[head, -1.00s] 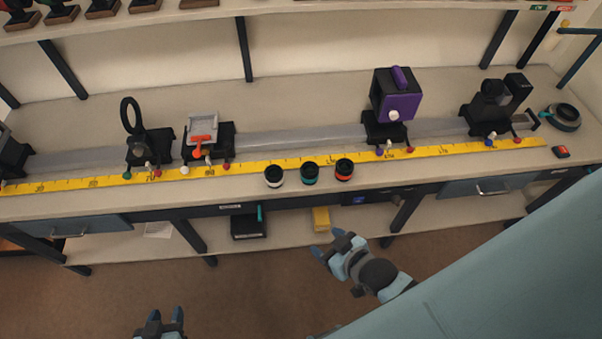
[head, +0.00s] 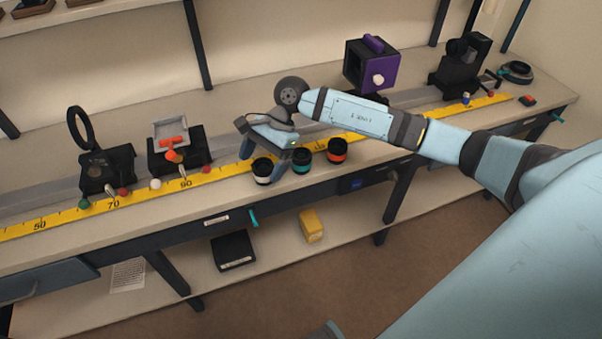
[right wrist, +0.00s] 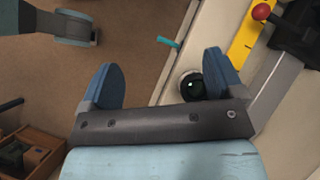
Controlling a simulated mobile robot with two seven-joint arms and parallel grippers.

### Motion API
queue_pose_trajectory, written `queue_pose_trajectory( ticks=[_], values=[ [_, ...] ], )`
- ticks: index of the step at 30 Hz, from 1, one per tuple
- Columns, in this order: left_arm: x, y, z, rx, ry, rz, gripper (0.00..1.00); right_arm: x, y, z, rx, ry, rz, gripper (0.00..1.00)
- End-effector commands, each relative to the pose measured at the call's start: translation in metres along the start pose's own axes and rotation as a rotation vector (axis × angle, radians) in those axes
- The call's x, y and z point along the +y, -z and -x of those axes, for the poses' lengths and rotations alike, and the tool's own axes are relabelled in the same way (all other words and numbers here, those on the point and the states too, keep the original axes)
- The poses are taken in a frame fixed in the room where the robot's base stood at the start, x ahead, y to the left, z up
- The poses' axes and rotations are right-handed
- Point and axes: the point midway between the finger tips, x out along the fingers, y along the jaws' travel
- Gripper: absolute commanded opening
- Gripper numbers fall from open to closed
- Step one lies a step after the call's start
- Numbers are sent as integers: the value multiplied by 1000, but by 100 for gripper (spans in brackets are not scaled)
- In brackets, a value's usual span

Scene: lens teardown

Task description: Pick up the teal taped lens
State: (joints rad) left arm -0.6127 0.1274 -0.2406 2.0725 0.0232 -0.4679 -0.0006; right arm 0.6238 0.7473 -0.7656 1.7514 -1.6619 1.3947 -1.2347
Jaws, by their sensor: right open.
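The teal taped lens (head: 301,161) stands upright on the bench, a short black cylinder with a teal band. It is between the white taped lens (head: 262,172) and the orange taped lens (head: 337,151). My right gripper (head: 262,158) is open and points down just left of the teal lens, one finger close to it. The white lens shows between or just in front of its fingers. In the right wrist view the gripper (right wrist: 160,65) is open and empty, with a pale-rimmed lens (right wrist: 194,85) near its right finger. The teal lens cannot be made out there.
A yellow measuring tape (head: 215,182) and a grey rail run along the bench. Mounts with a black ring (head: 80,128), an orange knob (head: 172,156) and a purple box (head: 371,68) stand on the rail. A teal handle (head: 254,218) sticks out below the bench edge.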

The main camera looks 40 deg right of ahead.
Motion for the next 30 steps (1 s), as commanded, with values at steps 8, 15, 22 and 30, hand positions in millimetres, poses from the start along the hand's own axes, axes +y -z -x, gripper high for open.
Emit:
queue_pose_trajectory(
  ticks=[8,15,22,30],
  values=[
    [1,-21,-17,0,-3,14,43,-8,101,90,538,-155,196,87],
    [1,-16,-16,10,-3,14,43,-3,124,83,598,-189,207,87],
    [-1,-18,-17,8,-3,6,43,1,148,47,595,-185,207,87],
    [-2,-22,-18,2,-2,-1,43,3,159,32,596,-183,207,87]
  ],
)
